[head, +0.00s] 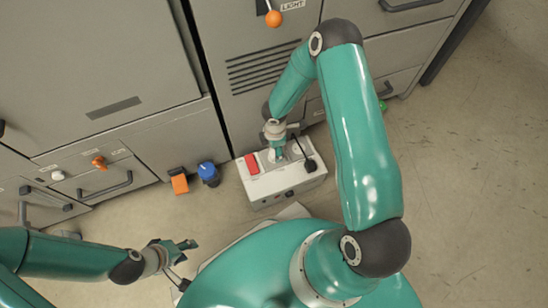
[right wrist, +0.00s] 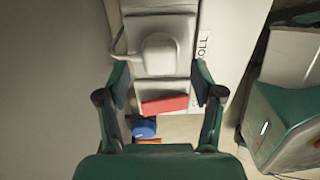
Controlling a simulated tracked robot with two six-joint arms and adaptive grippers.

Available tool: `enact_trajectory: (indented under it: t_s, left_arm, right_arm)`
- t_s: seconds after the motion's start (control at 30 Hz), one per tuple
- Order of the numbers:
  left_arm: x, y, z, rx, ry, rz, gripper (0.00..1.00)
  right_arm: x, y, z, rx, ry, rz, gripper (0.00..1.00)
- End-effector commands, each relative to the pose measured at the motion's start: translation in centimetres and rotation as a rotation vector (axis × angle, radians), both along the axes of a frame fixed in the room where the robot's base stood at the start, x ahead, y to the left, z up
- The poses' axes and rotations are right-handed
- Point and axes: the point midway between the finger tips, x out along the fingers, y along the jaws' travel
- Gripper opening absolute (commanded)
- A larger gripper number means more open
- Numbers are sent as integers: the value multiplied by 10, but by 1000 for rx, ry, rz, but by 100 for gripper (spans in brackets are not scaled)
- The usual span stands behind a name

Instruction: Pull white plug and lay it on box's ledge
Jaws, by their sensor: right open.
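The white plug (right wrist: 160,55) sits on the box's top face in the right wrist view, with a pale cord at its left. The box (head: 286,188) stands on the floor against the cabinets, with a red switch (head: 252,164) and a black plug (head: 310,165) on top. My right gripper (head: 275,150) points down over the box; in the right wrist view its open fingers (right wrist: 160,85) are on either side of the plug's near end, with gaps visible. In the head view this gripper mostly hides the white plug. My left gripper (head: 182,263) is open and empty, low at the left.
Grey cabinets (head: 95,60) with handles and an orange knob (head: 273,18) rise behind. The floor at the right (head: 470,180) is clear.

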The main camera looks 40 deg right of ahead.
Motion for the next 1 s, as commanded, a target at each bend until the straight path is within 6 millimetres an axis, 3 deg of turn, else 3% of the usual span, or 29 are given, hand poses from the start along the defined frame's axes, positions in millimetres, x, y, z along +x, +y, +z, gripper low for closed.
enact_trajectory:
  t_s: [0.03, 0.3, 1.0]
  left_arm:
    - [0, 0, -16, 0, 1, 0, 40]
    - [0, 0, -37, 0, 1, 0, 40]
    - [0, 0, -38, 0, 0, 0, 40]
  right_arm:
    - [0, 0, -15, 0, -1, 0, 67]
    - [0, 0, -34, 0, -1, 2, 67]
    - [0, 0, -34, 0, 0, 2, 67]
